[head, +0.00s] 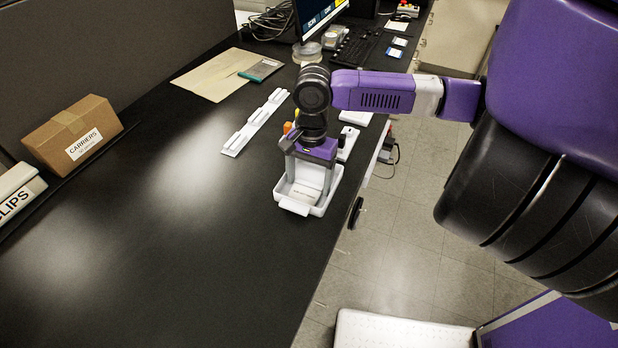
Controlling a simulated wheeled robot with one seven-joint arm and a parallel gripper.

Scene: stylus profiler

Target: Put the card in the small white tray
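The small white tray (325,207) stands near the right edge of the black bench, with a lip at its front. A pale card (302,193) with faint grey print appears to lie inside it; its outline is hard to tell against the white tray. My gripper (307,183) points down over the tray. Its two grey fingers stand wide apart, with their tips low inside the tray, one on each side of the pale card. I see no clear contact between fingers and card. The gripper's body and wrist hide what is directly behind the tray.
A long white rack (255,122) lies left of my gripper. A carriers box (72,132) and a clips box (18,192) stand at the far left. A monitor (318,14), keyboard (355,48) and folder (217,76) are at the back. The front bench is clear.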

